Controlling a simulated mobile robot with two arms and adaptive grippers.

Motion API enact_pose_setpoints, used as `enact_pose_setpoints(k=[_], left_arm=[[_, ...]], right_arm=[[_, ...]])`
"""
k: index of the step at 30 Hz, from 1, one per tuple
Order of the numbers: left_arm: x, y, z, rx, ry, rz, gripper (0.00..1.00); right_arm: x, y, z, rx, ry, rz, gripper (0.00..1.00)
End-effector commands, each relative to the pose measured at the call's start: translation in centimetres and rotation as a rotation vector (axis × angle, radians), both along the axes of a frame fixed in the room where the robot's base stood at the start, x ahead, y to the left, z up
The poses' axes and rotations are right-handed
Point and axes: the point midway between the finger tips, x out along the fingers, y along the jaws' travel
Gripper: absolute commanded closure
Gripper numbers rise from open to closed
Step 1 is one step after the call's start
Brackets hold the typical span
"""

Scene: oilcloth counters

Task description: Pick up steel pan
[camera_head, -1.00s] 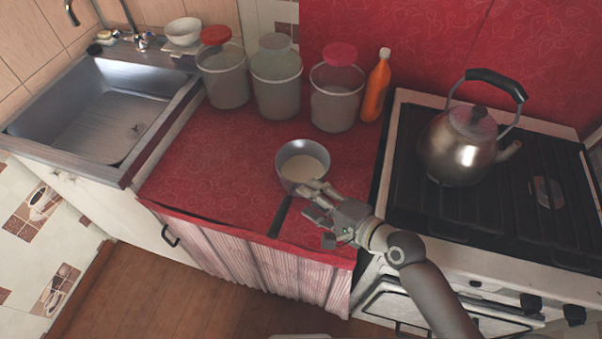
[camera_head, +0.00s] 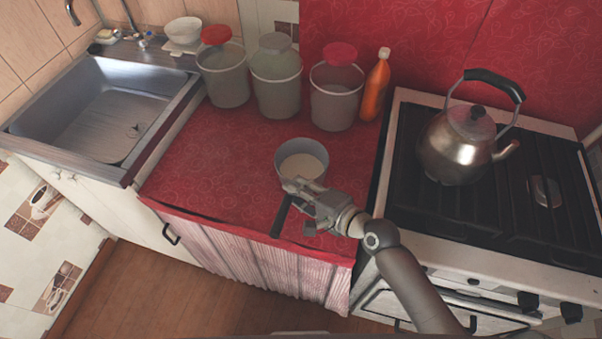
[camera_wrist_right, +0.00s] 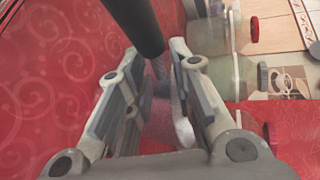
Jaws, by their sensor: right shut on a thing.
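The steel pan (camera_head: 287,152) stands on the red counter with pale contents inside. Its dark handle (camera_head: 281,217) points toward the counter's front edge. My right gripper (camera_head: 297,193) is at the near side of the pan, where the handle joins the bowl, and is shut on it. In the right wrist view, the dark handle (camera_wrist_right: 140,25) runs down from the top toward the space between the fingers of my right gripper (camera_wrist_right: 158,70). The exact contact is partly hidden by the fingers. My left gripper is not in view.
Several lidded containers, one of them a bucket (camera_head: 335,105), and an orange bottle (camera_head: 376,88) stand behind the pan. A kettle (camera_head: 455,150) sits on the stove at right. A sink (camera_head: 100,110) is at left. The counter (camera_head: 215,165) left of the pan is clear.

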Motion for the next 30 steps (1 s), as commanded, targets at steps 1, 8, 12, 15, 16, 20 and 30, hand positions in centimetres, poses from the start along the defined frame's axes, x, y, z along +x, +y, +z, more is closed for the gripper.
enact_pose_setpoints(k=[1,8,12,15,16,20,30], left_arm=[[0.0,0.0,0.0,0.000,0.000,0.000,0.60],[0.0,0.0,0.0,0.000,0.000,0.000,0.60],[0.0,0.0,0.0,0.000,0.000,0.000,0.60],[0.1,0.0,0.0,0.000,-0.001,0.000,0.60],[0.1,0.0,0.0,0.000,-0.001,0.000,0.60],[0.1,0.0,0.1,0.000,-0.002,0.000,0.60],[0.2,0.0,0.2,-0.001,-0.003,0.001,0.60]], right_arm=[[0.1,-0.1,0.0,-0.002,-0.003,-0.002,1.00],[0.1,-0.1,0.1,-0.004,-0.005,-0.002,1.00],[0.3,-0.1,0.5,0.000,-0.017,-0.005,1.00],[0.3,-0.1,0.5,0.000,-0.016,-0.004,1.00],[0.3,-0.1,0.5,0.001,-0.015,-0.004,1.00],[0.3,0.0,0.6,0.002,-0.014,-0.004,1.00],[0.3,0.0,2.1,0.004,-0.015,-0.003,1.00]])
